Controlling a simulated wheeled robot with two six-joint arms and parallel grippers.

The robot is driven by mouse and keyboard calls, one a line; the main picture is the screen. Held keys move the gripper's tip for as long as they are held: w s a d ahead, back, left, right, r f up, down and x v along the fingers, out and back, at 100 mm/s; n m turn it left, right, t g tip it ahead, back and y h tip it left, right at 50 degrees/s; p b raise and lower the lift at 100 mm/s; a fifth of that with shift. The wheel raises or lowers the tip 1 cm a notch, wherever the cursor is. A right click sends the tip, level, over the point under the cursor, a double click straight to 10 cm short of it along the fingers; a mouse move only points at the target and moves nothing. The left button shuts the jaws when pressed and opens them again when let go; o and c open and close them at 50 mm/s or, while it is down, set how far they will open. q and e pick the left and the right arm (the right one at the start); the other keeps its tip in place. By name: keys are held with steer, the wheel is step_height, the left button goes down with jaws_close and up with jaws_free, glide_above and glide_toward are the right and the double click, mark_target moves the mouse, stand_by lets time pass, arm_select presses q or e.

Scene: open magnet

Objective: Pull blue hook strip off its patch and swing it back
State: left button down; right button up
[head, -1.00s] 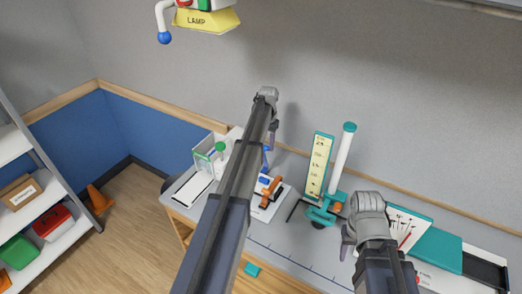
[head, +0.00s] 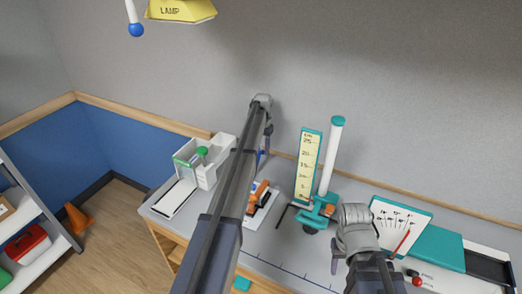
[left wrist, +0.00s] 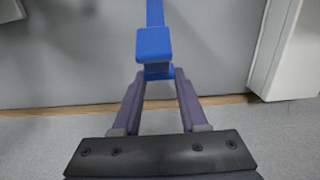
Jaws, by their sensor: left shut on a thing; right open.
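The blue hook strip (left wrist: 152,42) shows in the left wrist view as a blue bar with a wider block at its near end. My left gripper (left wrist: 159,76) is shut on that near end, with a finger on each side. The patch is hidden or cannot be made out. My right gripper (head: 336,262) is open and empty, low over the bench front, right of centre.
An orange part on a white plate (head: 258,195) sits right beside my left arm. A teal stand with a yellow scale (head: 308,165) and white tube (head: 331,155) stands between the arms. The bench front is partly clear.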

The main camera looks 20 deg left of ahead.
arm_select(q)
steer(key=shift+w+d+f+b, duration=0.2)
steer(key=shift+w+f+b, duration=0.1)
steer(key=shift+w+b, duration=0.05)
arm_select(e)
steer(key=shift+f, duration=0.45)
arm_select(q)
steer(key=shift+w+f, duration=0.1)
arm_select(e)
steer(key=shift+w+f, duration=0.1)
